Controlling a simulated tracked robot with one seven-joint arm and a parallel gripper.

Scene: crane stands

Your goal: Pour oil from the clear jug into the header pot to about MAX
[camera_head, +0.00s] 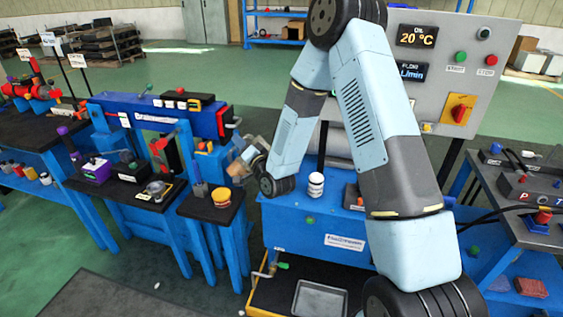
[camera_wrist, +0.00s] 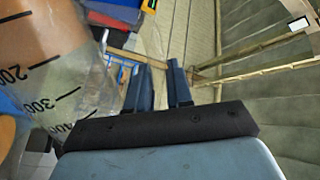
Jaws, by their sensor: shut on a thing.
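The clear jug (camera_wrist: 55,85) fills the left of the wrist view, close to the camera. Its wall carries black marks for 200, 300 and 400, and orange-brown oil shows inside near the 200 mark. In the head view the jug (camera_head: 238,168) is small and tilted, at the end of my arm. My gripper (camera_head: 254,155) is shut on the jug; the grip itself is not clearly visible. A small yellow-orange pot (camera_head: 221,197) stands on a black-topped blue stand, below and slightly left of the jug. I cannot tell whether it is the header pot, and no MAX mark is readable.
A white bottle (camera_head: 316,186) stands on the blue bench right of my gripper. A blue frame (camera_head: 150,110) with a purple box (camera_head: 96,170) and other parts stands to the left. A grey control panel (camera_head: 455,75) rises behind my arm. A metal tray (camera_head: 318,300) lies low in front.

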